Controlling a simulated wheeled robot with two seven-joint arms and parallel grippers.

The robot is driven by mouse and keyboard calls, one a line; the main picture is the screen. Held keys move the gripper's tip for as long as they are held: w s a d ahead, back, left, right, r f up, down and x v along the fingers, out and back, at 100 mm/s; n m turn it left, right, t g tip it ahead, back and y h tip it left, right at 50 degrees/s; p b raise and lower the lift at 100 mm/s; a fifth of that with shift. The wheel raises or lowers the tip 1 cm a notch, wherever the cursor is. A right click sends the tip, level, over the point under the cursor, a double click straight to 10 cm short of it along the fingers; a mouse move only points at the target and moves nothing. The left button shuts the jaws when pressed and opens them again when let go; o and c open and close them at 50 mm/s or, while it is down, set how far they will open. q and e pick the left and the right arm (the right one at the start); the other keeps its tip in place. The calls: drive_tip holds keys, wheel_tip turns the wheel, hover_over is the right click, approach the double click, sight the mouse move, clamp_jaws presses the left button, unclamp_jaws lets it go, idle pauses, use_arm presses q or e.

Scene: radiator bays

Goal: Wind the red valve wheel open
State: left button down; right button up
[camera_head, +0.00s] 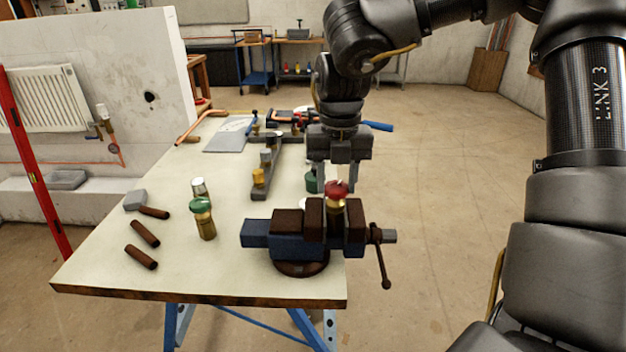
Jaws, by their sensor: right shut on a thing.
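The red valve wheel (337,188) sits on top of a brass valve body (336,207), which stands upright in the jaws of a blue and brown bench vise (285,243). My right gripper (338,184) comes down from above with one finger on each side of the red wheel and is shut on it. The lower part of the valve is hidden by the vise jaw. My left gripper is not in view.
The vise is at the right edge of the workbench (110,265). A green-topped valve (203,218) stands left of it, near several brown-handled tools (145,233). A grey rack (266,172) with fittings lies behind. A white radiator (45,98) hangs on the left wall.

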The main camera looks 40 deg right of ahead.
drive_tip(key=n+p, duration=0.1)
drive_tip(key=n, duration=0.4)
drive_tip(key=shift+n+p, duration=0.35)
drive_tip(key=shift+n, duration=0.05)
drive_tip(key=n, duration=0.3)
drive_tip(key=shift+s+p, duration=0.1)
drive_tip(key=shift+p, duration=0.3)
drive_tip(key=n+p, duration=0.1)
drive_tip(key=n, duration=0.4)
drive_tip(key=shift+n, duration=0.3)
drive_tip(key=n, duration=0.4)
drive_tip(key=shift+f+n, duration=0.25)
drive_tip(key=shift+n, duration=0.05)
drive_tip(key=o, duration=1)
drive_tip(key=shift+r, duration=0.1)
